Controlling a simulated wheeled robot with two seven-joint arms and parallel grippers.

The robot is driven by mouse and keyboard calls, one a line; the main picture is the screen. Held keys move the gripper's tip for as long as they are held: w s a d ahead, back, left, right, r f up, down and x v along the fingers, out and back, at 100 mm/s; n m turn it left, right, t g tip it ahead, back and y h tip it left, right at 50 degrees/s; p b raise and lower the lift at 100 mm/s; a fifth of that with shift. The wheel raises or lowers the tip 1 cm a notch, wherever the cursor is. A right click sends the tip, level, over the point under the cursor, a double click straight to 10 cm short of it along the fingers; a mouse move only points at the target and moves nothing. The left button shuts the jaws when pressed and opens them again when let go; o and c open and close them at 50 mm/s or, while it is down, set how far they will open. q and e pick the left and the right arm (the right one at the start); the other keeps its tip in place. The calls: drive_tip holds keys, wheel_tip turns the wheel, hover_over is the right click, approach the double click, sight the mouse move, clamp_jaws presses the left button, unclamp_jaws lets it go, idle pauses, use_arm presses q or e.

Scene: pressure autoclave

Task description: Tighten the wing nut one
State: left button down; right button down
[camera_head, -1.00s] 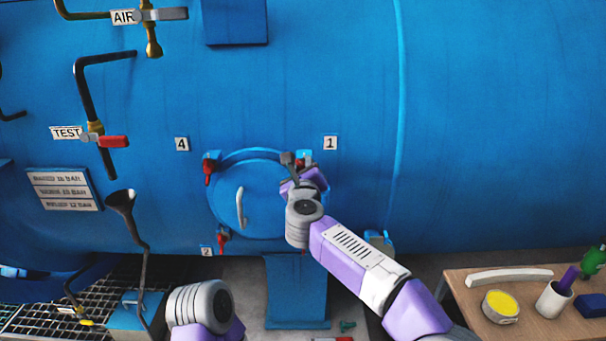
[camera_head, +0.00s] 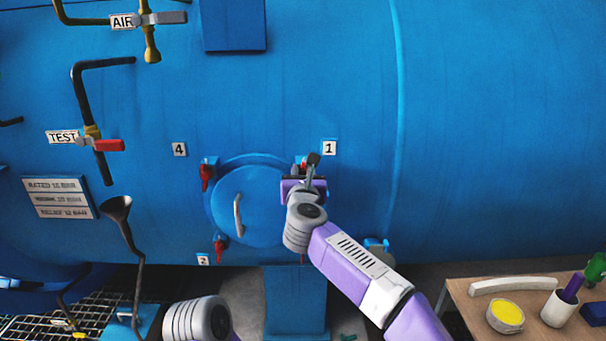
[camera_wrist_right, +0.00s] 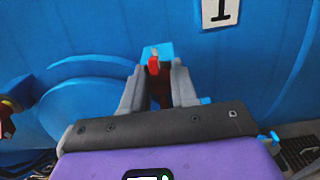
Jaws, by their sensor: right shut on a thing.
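Wing nut one is red and sits at the upper right rim of the round blue hatch (camera_head: 248,205), below the label 1 (camera_head: 329,148). In the head view it is mostly hidden by my right gripper (camera_head: 309,168). In the right wrist view the red wing nut (camera_wrist_right: 154,65) shows between the fingers of my right gripper (camera_wrist_right: 156,80), in front of a light blue lug. The gripper is shut on it. My left gripper is out of view; only a grey part of my left arm shows at the bottom.
Other red wing nuts (camera_head: 207,176) sit around the hatch, one near label 2 (camera_head: 203,259). A pale handle (camera_head: 238,215) stands out from the hatch. Pipes with valves (camera_head: 107,145) and a funnel (camera_head: 117,207) are at left. A wooden table (camera_head: 470,312) with small items is at lower right.

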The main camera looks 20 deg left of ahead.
idle(0.3)
drive_tip(key=c, duration=1)
unclamp_jaws()
drive_tip(key=shift+o, duration=0.2)
drive_tip(key=shift+v, duration=0.8)
drive_tip(key=v, duration=0.6)
